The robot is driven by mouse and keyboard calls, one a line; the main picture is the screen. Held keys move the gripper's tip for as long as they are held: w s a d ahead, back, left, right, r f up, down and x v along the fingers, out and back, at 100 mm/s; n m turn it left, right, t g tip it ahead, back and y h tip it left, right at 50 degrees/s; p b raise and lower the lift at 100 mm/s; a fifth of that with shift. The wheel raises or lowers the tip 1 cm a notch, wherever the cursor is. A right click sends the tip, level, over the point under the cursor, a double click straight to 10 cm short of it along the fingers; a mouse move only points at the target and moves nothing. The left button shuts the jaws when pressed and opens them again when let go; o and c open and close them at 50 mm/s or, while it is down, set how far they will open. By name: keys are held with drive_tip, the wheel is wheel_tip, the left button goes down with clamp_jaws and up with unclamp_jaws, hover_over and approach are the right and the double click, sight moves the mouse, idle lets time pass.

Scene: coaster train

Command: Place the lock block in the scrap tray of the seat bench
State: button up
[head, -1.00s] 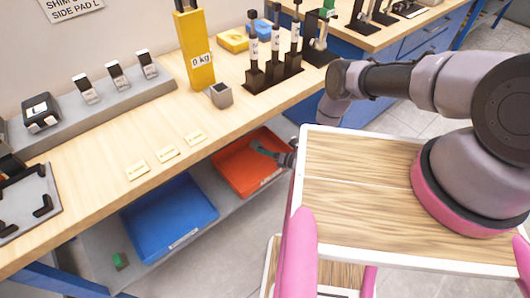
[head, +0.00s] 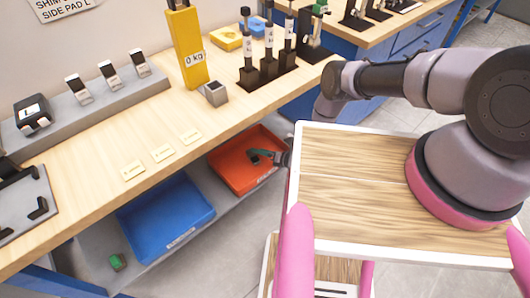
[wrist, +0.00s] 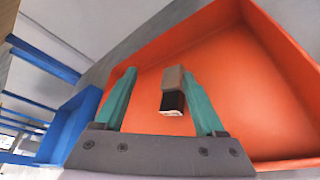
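The red-orange tray (head: 243,183) sits on the lower shelf of the bench, and it fills much of the wrist view (wrist: 275,85). My gripper (head: 256,157) reaches into this tray from the right. In the wrist view its two teal fingers (wrist: 165,92) are spread wide. A small block (wrist: 172,80), grey-brown with a black part and a pale end, shows between the fingers, with a gap on each side. It looks like the lock block. I cannot tell whether it rests on the tray floor. It is not clear in the head view.
A blue tray (head: 165,218) stands left of the orange one, and a green block (head: 117,262) lies on the shelf further left. The bench top (head: 100,140) overhangs the trays. It carries a yellow post (head: 187,50), a small grey holder (head: 214,93) and several labels.

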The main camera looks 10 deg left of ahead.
drive_tip(key=shift+r, duration=0.4)
drive_tip(key=v, duration=1.2)
drive_tip(key=shift+r, duration=0.2)
